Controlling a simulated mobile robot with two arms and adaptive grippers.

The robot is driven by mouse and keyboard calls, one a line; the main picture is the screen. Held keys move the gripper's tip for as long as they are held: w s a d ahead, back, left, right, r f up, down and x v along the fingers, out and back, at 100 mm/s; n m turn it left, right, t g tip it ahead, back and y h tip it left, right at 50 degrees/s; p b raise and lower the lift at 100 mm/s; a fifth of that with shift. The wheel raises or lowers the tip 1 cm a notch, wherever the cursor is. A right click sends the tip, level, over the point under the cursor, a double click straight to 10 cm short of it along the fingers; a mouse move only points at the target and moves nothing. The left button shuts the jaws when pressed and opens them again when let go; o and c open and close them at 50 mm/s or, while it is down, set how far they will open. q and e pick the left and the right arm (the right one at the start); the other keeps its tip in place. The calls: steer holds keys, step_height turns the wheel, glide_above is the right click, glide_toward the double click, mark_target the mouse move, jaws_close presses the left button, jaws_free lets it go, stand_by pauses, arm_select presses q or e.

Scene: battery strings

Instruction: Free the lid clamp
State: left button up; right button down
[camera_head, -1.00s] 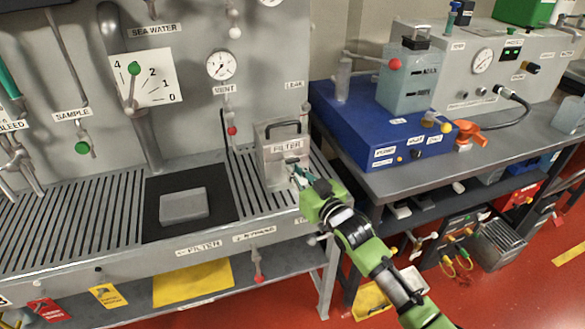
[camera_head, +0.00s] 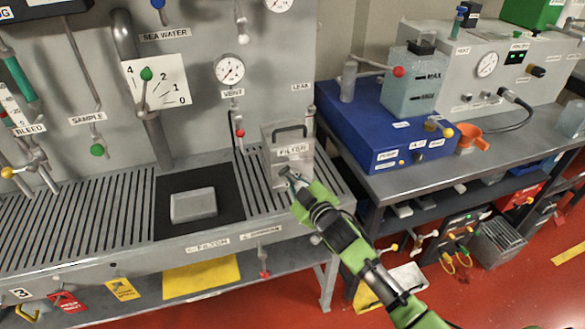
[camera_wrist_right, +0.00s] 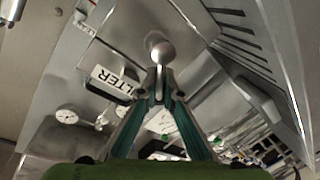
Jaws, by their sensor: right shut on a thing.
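The grey filter box (camera_head: 301,170) with a FILTER label and a dark handle on its lid stands at the right end of the slatted bench. My right gripper (camera_head: 287,175) is at its front, below the label. In the right wrist view my teal fingers (camera_wrist_right: 160,88) are shut on the lid clamp's lever (camera_wrist_right: 157,48), which ends in a round pale metal knob just beyond the fingertips. The FILTER label (camera_wrist_right: 113,80) lies left of the fingers there. The clamp's pivot and catch are hard to make out. My left gripper is out of the head view.
A black mat (camera_head: 228,205) with a grey block (camera_head: 194,205) lies left of the box. A blue unit (camera_head: 350,135) stands on the side table to the right. A pressure gauge (camera_head: 230,69) and pipes are on the panel behind.

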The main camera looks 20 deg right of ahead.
steer(key=n, duration=0.2)
steer(key=a+f+n+h+p, duration=0.1)
steer(key=n, duration=0.1)
steer(key=shift+a+f, duration=0.1)
steer(key=shift+f, duration=0.05)
steer(key=n, duration=0.1)
steer(key=f+n+h, duration=0.1)
steer(key=shift+a+f+n, duration=0.1)
steer(key=shift+a+n, duration=0.1)
steer(key=shift+n, duration=0.2)
steer(key=shift+f+n+h, duration=0.3)
steer(key=shift+f+n, duration=0.15)
steer(key=shift+n, duration=0.55)
steer(key=shift+s+f, duration=0.1)
steer(key=c, duration=2.2)
jaws_free()
steer(key=s, duration=0.4)
steer(key=s+r, duration=0.1)
steer(key=s, duration=0.2)
steer(key=s+r, duration=0.1)
steer(key=s, duration=0.3)
steer(key=shift+s+d+r, duration=0.2)
steer(key=shift+s+r, duration=0.05)
steer(key=shift+s, duration=0.1)
steer(key=shift+g, duration=0.3)
